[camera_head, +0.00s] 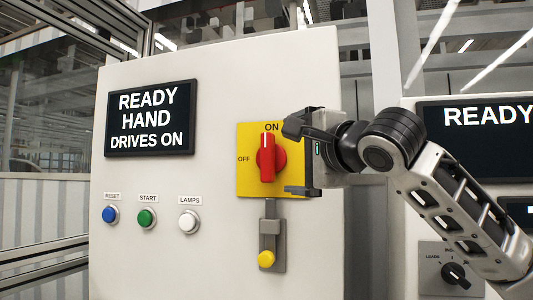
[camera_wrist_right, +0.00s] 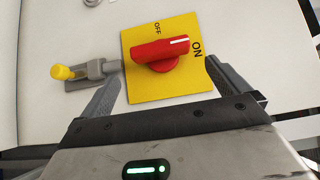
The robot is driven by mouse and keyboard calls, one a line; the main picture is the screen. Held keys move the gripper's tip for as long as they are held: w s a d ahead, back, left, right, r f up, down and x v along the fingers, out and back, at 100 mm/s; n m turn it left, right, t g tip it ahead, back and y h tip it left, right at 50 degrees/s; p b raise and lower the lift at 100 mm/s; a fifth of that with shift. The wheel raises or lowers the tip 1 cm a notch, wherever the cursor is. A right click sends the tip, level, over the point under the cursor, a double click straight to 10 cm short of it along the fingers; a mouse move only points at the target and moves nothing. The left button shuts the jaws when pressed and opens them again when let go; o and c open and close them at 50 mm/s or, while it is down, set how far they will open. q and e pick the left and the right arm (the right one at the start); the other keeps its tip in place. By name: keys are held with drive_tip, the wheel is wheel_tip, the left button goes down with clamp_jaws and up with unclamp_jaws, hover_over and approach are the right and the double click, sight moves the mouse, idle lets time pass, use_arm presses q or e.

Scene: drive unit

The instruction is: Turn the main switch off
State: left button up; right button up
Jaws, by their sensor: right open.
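The main switch is a red rotary handle (camera_head: 266,157) on a yellow plate (camera_head: 248,184) marked ON at the top and OFF at the left. The handle stands upright, its white mark toward ON; in the right wrist view the red handle (camera_wrist_right: 160,52) also points to ON. My right gripper (camera_head: 297,160) is open at the plate's right side, one finger above and one below the handle's level. In the wrist view the fingers lie either side of the plate, and nothing is between them that they visibly touch. My left gripper is not in view.
Below the plate is a grey bolt latch (camera_head: 271,240) with a yellow knob (camera_head: 266,259); its rod reaches the plate's lower edge. Blue (camera_head: 110,214), green (camera_head: 146,218) and white (camera_head: 189,221) buttons sit left. A screen (camera_head: 151,118) reads READY HAND DRIVES ON.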

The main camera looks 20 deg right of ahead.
sight(271, 157)
drive_tip(key=w+p, duration=0.1)
drive_tip(key=w, duration=0.2)
drive_tip(key=w+a+p, duration=0.1)
drive_tip(key=w, duration=0.3)
drive_tip(key=w+a, duration=0.1)
drive_tip(key=w, duration=0.2)
drive_tip(key=shift+w+p, duration=0.15)
drive_tip(key=shift+p, duration=0.25)
drive_tip(key=c, duration=0.6)
